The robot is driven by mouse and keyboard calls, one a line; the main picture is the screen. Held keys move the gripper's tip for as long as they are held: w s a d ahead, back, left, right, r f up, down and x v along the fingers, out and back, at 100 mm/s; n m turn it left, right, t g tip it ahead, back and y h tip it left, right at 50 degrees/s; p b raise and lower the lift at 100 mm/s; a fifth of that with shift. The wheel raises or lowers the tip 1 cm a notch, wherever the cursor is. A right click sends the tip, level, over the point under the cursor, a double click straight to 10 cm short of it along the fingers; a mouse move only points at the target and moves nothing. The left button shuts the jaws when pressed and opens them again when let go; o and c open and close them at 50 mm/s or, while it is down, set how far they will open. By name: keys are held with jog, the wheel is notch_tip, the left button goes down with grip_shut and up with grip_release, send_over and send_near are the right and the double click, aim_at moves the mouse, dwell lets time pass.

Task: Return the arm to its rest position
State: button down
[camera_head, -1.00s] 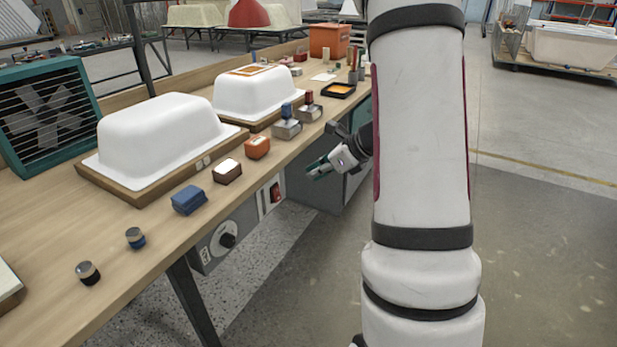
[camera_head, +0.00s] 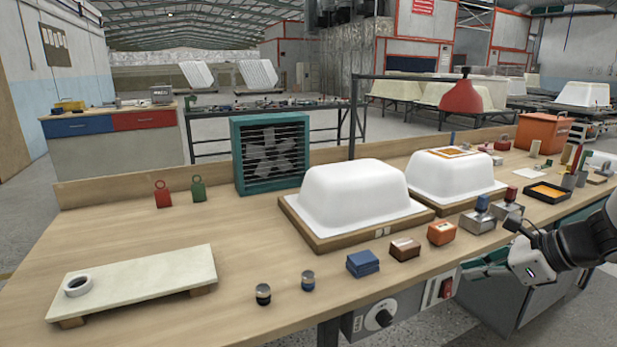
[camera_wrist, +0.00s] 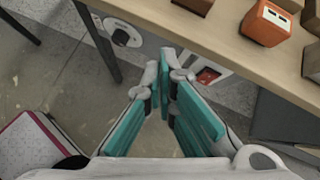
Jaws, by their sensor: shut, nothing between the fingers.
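My gripper (camera_head: 478,269) is at the right of the head view, just off the front edge of the workbench (camera_head: 225,235), near the orange block. Its teal-padded fingers point left. In the wrist view my gripper (camera_wrist: 166,72) shows its fingertips together with nothing held between them. Part of my arm enters the head view from the right edge; the rest of it is out of the picture.
Two white tub shells (camera_head: 352,197) (camera_head: 455,176) sit on wooden boards on the bench. An orange block (camera_head: 441,233), a brown block (camera_head: 405,249) and a blue block (camera_head: 363,263) line the front edge. A control box (camera_head: 380,316) hangs below. Bare floor lies beneath my gripper.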

jog(key=s+a+r+n+g+y, duration=0.1)
jog(key=s+a+r+n+g, duration=0.25)
jog(key=s+a+n, duration=0.45)
jog(key=s+a+r+n+g, duration=0.2)
jog(key=s+a+r+n, duration=0.3)
jog(key=a, duration=0.5)
jog(key=s+d+f+n+g+h, duration=0.15)
jog(key=s+n+h, duration=0.55)
jog(key=s+n, duration=0.9)
notch_tip(320, 180, up, 20)
jog(key=s+m+t+p, duration=0.1)
jog(key=m+t+p, duration=0.1)
jog(key=p, duration=1.6)
jog(key=shift+s+a+f+t+y, duration=0.2)
jog(key=shift+t+y, duration=0.2)
jog(key=shift+t, duration=0.4)
